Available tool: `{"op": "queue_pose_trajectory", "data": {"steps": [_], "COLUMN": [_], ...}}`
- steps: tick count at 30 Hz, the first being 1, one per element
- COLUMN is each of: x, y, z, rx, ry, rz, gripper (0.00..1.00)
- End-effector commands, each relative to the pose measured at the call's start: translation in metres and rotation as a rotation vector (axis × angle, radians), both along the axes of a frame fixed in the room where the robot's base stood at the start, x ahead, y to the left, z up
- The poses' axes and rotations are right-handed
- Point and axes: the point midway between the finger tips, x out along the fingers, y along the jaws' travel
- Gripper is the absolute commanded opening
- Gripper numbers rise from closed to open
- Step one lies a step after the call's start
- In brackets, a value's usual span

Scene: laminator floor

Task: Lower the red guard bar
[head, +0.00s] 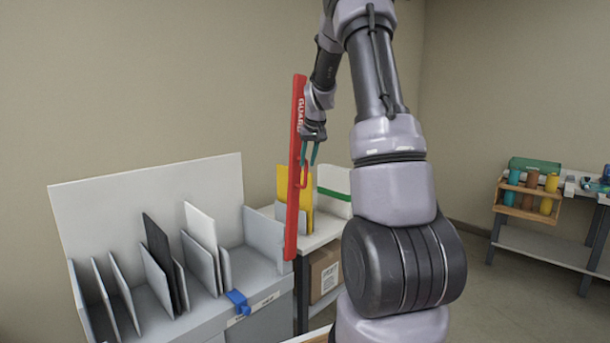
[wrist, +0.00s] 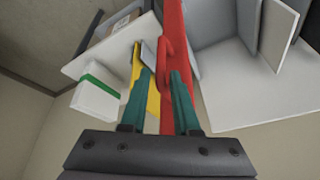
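The red guard bar (head: 293,195) stands upright, tilted slightly, at the right front of the grey sorter, with "GUARD" lettering near its top. A small red loop handle (head: 304,181) sticks out from its side. In the wrist view the bar (wrist: 173,30) runs up the middle and its handle (wrist: 163,62) shows just ahead of the fingertips. My gripper (head: 308,162) has two teal fingers pointing down at the handle's upper end. The fingers (wrist: 164,74) are apart, with a gap between them. Whether they touch the handle is unclear.
The grey sorter (head: 264,240) holds upright dark and white panels, with a blue clip (head: 238,302) on its front. Behind the bar are a yellow panel (head: 308,192), a white-and-green box (head: 335,190) and a cardboard box (head: 323,272). A bottle rack (head: 530,200) stands far right.

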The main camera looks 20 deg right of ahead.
Motion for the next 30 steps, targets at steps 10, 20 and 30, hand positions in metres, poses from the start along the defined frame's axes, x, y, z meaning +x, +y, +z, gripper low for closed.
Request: {"op": "queue_pose_trajectory", "data": {"steps": [10, 20, 30], "x": [0.021, 0.025, 0.025], "y": [0.0, -0.001, -0.001], "z": [-0.052, -0.059, -0.058], "rx": [0.002, 0.0, 0.0], "ry": [0.001, -0.001, -0.001], "rz": [0.0, 0.0, -0.001], "gripper": [0.3, 0.3, 0.0]}}
